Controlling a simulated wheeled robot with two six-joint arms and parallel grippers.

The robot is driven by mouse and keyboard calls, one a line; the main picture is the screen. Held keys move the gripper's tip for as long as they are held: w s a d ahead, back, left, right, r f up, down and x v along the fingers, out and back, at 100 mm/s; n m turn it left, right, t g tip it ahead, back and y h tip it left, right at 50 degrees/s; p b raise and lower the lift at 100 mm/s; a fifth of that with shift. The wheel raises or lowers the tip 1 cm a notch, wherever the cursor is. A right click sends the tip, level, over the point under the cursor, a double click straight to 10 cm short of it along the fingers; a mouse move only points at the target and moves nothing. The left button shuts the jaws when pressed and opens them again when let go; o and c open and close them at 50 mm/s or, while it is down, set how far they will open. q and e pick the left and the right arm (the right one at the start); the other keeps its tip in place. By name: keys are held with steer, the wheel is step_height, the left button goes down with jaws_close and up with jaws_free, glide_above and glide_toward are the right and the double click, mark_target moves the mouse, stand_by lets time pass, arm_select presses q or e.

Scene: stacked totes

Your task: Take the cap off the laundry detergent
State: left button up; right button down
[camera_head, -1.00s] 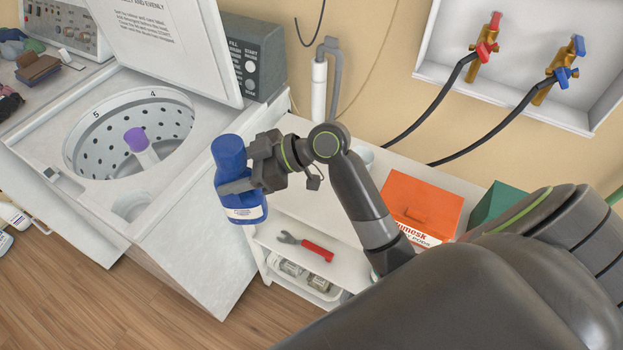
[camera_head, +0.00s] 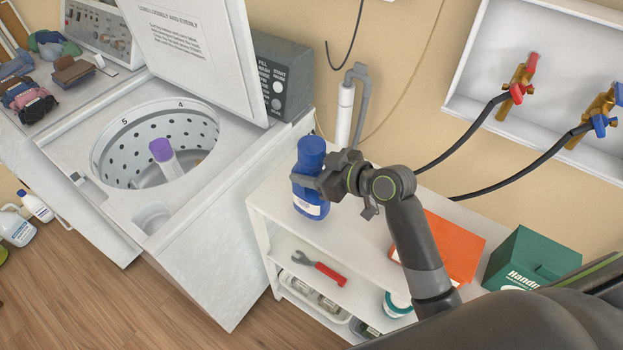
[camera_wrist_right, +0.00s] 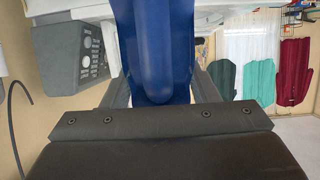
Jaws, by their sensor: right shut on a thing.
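The blue laundry detergent bottle (camera_head: 310,177) with a white label is upright, over the left end of the white shelf's top in the head view. I cannot tell whether its base touches the shelf. Its blue cap (camera_head: 311,145) is on top. My right gripper (camera_head: 305,182) is shut on the bottle just below the cap, coming from the right. In the right wrist view the blue bottle (camera_wrist_right: 155,60) fills the space between the fingers. My left gripper is not in view.
The open washer (camera_head: 215,180) stands left of the shelf (camera_head: 270,200), its lid raised. An orange box (camera_head: 450,245) and a green box (camera_head: 530,258) stand to the right. A red-handled wrench (camera_head: 322,269) lies on the lower shelf. Taps (camera_head: 515,85) are on the wall.

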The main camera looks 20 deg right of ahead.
step_height(320, 180, down, 3)
steer(key=shift+r, duration=0.15)
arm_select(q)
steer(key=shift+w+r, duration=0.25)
arm_select(e)
steer(key=shift+f, duration=0.4)
steer(key=c, duration=1)
jaws_free()
steer(key=shift+f, duration=0.3)
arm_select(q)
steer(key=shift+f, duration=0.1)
arm_select(e)
steer(key=o, duration=0.5)
steer(key=shift+s+r, duration=0.1)
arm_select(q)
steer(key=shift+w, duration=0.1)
arm_select(e)
steer(key=shift+r, duration=0.1)
